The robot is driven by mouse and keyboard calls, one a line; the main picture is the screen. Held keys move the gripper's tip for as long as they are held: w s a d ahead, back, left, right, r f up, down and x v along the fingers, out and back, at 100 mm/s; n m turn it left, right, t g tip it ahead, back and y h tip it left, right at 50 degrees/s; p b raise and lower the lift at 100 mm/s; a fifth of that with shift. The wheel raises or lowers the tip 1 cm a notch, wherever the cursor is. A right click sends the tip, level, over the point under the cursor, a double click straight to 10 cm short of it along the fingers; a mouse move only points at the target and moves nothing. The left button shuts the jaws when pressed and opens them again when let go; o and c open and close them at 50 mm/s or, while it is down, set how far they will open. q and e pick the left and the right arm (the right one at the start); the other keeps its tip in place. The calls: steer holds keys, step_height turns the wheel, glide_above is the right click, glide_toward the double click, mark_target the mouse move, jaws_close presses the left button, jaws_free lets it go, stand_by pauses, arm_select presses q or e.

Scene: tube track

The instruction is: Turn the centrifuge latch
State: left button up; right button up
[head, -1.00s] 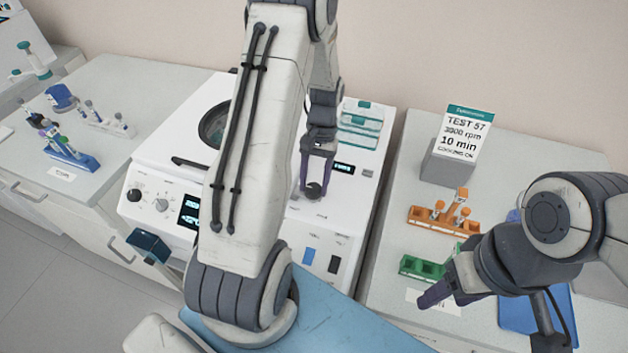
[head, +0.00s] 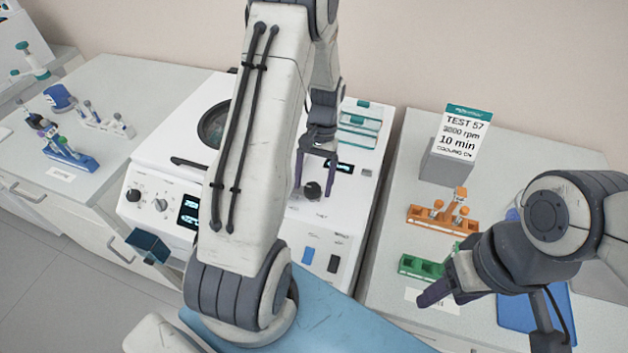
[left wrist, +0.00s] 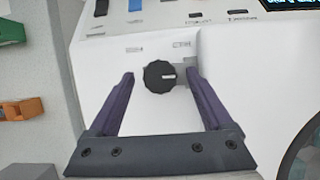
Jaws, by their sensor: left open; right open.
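The centrifuge (head: 180,140) is a white machine in the middle of the head view, partly hidden behind my left arm. Its latch is a round black knob (head: 312,190) on the sloped top. The knob (left wrist: 159,77) also shows in the left wrist view, with a light mark pointing right and a grey plate beside it. My left gripper (head: 315,176) is open above the knob. In the left wrist view its fingers (left wrist: 160,78) stand apart on either side of the knob, not visibly touching it. My right gripper (head: 435,292) is open at the right, over the counter near the green rack.
A sign (head: 465,135) stands on the right counter. An orange rack (head: 440,221) with several tubes and a green rack (head: 420,267) lie there. A teal box (head: 362,122) sits behind the knob. Blue racks and tubes stand on the left counter (head: 130,75).

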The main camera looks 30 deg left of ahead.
arm_select(q)
steer(key=b+v, duration=0.1)
steer(key=v, duration=0.9)
steer(key=shift+w+r+b, duration=0.2)
steer(key=shift+r+b, duration=0.05)
steer(key=shift+b, duration=0.15)
arm_select(e)
steer(key=shift+f, duration=0.9)
arm_select(q)
steer(key=s+d+r+m+t+y, duration=0.1)
steer(key=s+d+r+m, duration=0.2)
steer(key=d, duration=0.6)
steer(key=s+d+r+m+t, duration=0.1)
steer(key=s+d+r+m, duration=0.15)
steer(key=s+d, duration=0.45)
steer(key=s+d+m+t+h, duration=0.1)
steer(key=s+d+m, duration=0.3)
steer(key=s+d, duration=0.4)
steer(key=s+f+t, duration=0.1)
steer(key=s, duration=0.2)
steer(key=shift+d+m, duration=0.35)
steer(key=shift+c, duration=0.3)
arm_select(e)
steer(key=shift+c, duration=0.2)
